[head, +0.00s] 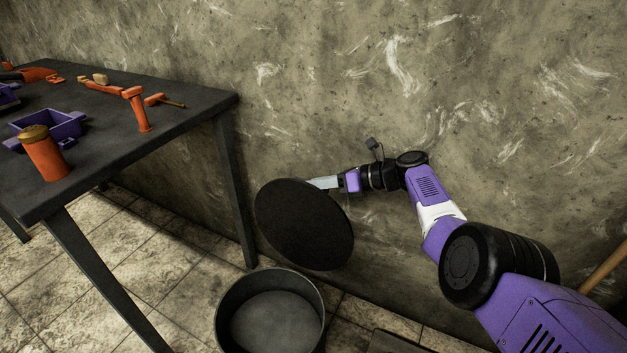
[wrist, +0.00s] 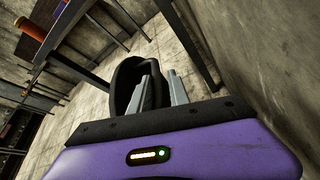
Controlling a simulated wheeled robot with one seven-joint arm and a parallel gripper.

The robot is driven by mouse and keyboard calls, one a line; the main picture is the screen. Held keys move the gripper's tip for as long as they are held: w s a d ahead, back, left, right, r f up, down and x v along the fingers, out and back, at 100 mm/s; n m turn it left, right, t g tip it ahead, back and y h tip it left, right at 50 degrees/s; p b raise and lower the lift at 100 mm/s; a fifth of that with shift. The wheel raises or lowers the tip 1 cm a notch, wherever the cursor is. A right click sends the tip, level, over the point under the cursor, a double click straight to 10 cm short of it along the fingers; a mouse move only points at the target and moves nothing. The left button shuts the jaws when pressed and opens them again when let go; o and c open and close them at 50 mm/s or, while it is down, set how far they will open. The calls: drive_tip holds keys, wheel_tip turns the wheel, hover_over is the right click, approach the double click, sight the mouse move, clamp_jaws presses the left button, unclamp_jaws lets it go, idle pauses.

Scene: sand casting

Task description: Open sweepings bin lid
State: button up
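The sweepings bin (head: 222,312) is a round grey metal bin on the floor, and I see into it from above. Its round black lid (head: 304,225) stands raised and steeply tilted above the bin's far side, clear of the mouth. My gripper (head: 322,183) is at the lid's upper edge, by the wall. In the wrist view the two grey fingers (wrist: 161,78) stand apart with a gap between them. The dark lid (wrist: 121,78) shows beyond and beside the left finger. Whether a finger touches the lid, I cannot tell.
A dark workbench (head: 150,128) with orange tools and purple boxes (head: 66,124) stands at left; one leg (head: 236,185) is close to the lid. The rough wall (head: 330,70) runs right behind my gripper. Tiled floor (head: 120,240) lies bare under the bench.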

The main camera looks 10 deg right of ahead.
drive_tip(key=p+v, duration=0.4)
drive_tip(key=v, duration=0.2)
drive_tip(key=shift+d, duration=0.2)
drive_tip(key=shift+s, duration=0.1)
